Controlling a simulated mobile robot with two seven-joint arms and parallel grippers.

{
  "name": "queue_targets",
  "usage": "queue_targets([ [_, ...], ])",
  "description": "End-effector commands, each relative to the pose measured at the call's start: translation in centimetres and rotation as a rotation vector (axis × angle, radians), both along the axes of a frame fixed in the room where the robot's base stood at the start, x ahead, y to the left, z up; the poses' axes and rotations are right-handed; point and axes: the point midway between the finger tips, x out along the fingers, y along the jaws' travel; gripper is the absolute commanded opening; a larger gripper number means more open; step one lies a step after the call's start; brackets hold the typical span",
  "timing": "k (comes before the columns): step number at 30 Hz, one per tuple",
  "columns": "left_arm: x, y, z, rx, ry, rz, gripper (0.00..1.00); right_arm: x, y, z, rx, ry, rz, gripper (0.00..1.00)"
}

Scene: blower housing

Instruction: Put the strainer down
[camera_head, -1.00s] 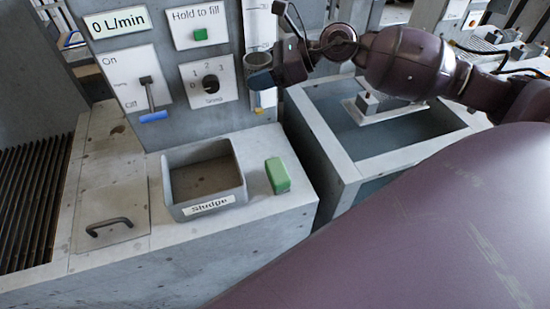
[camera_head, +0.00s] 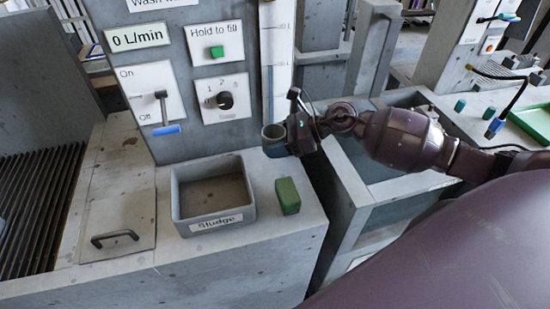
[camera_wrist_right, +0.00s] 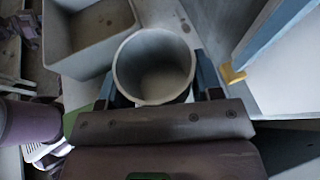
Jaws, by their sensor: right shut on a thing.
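The strainer seems to be the grey round cup (camera_head: 273,133) at my right gripper (camera_head: 277,150). In the right wrist view the cup (camera_wrist_right: 153,62) is open at the top and looks empty, with a pale inside. It sits between the blue-grey fingers of my right gripper (camera_wrist_right: 163,84), which is shut on it. In the head view it is upright, or nearly so, at the back right of the concrete counter (camera_head: 250,255), in front of the level gauge. I cannot tell whether its base touches the counter. My left gripper is not in view.
A grey Sludge bin (camera_head: 213,222) and a green block (camera_head: 288,196) stand left of and in front of the cup. A control panel (camera_head: 190,130) with a blue-handled lever (camera_head: 166,130) rises behind. A tank (camera_head: 355,190) lies right of the counter, partly behind my arm.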

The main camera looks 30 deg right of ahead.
Motion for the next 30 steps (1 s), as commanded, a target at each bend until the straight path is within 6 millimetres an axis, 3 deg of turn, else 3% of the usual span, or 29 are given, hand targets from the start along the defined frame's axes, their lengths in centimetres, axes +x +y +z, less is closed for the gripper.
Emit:
queue_targets([
  [8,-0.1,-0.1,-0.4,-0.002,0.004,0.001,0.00,0.0,0.0,-2.3,0.002,0.001,-0.001,0.33],
  [15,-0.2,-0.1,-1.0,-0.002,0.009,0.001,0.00,0.0,0.0,-5.4,0.002,0.002,-0.001,0.33],
  [30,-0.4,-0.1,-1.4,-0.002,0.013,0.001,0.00,0.0,0.0,-6.3,0.000,0.000,0.000,0.33],
])
